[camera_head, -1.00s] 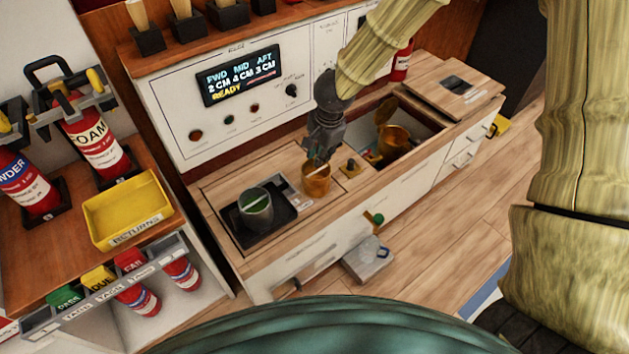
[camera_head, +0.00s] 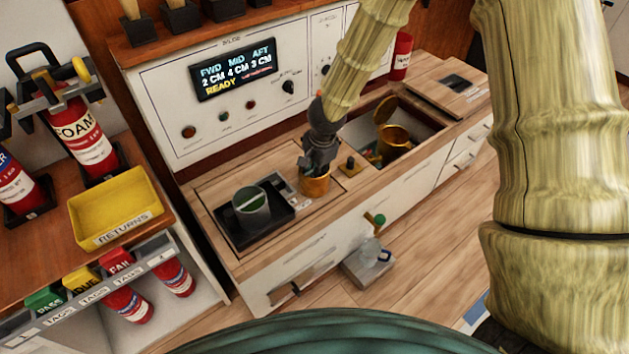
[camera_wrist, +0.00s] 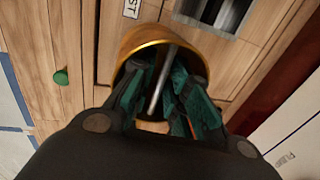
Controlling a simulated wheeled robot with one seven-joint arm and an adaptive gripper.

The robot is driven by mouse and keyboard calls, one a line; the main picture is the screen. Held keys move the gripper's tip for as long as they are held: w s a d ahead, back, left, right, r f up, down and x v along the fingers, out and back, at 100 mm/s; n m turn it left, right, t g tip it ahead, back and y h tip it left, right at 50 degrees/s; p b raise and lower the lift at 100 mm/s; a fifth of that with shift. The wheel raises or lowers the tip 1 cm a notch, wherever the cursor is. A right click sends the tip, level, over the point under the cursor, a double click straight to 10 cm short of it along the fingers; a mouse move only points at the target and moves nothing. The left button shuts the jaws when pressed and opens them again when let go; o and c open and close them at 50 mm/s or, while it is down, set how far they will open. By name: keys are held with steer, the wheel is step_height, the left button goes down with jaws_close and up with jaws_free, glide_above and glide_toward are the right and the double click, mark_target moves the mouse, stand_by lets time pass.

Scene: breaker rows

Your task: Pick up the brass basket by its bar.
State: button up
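The brass basket (camera_head: 315,186) stands on the wooden counter, right of a black tray. In the wrist view its round brass rim (camera_wrist: 150,40) and pale bar (camera_wrist: 161,82) show, with the bar crossing the opening. My gripper (camera_head: 317,168) is directly over the basket, pointing down. In the wrist view, its teal-padded fingers (camera_wrist: 165,98) reach into the opening, one on each side of the bar. A gap shows between the pads and the bar, so the gripper looks open. The fingertips are partly hidden inside the basket.
A grey-green pot (camera_head: 251,209) with a bar sits in the black tray (camera_head: 283,226) to the left. The control panel (camera_head: 180,106) rises behind.

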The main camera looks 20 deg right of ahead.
jaws_close()
steer(key=shift+r+p, duration=1.3)
steer(key=shift+r, duration=0.7)
steer(key=s+d+r, duration=0.1)
steer(key=s+d, duration=1)
